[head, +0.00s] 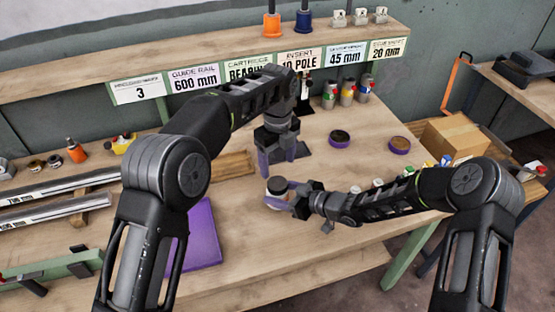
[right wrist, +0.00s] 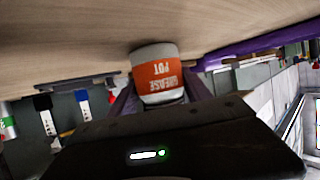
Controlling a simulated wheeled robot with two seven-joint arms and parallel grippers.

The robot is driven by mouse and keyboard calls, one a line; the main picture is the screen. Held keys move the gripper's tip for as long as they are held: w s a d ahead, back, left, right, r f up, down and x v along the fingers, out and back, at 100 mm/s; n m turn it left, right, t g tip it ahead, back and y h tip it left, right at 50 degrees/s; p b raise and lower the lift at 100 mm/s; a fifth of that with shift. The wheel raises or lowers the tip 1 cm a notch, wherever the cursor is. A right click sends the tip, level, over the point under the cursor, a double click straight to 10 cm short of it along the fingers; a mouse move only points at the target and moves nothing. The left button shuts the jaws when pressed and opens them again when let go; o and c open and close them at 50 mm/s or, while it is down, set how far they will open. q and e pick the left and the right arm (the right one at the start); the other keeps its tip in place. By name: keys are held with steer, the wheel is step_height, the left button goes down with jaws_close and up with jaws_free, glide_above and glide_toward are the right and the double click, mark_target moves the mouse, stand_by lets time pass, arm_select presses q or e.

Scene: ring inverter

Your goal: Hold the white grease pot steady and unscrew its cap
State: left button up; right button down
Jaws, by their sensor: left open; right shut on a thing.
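The white grease pot (right wrist: 155,78) has an orange label and appears upside down in the right wrist view, between the purple fingers. In the head view its dark cap (head: 277,185) faces up. My right gripper (head: 277,195) is shut on the pot's body from the right, low over the table. My left gripper (head: 278,162) is open and points down just behind and above the pot, apart from the cap. Its fingers hold nothing. My right fingers hide part of the pot's body.
A purple mat (head: 202,235) lies front left. Two round dark-and-purple items (head: 340,137) sit at right, with several bottles (head: 347,92) behind. Metal rails (head: 50,200) lie at left. A cardboard box (head: 452,138) stands at far right.

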mark_target(277, 183)
arm_select(q)
step_height(277, 183, down, 8)
steer(key=shift+r, duration=0.2)
stand_by(0.3)
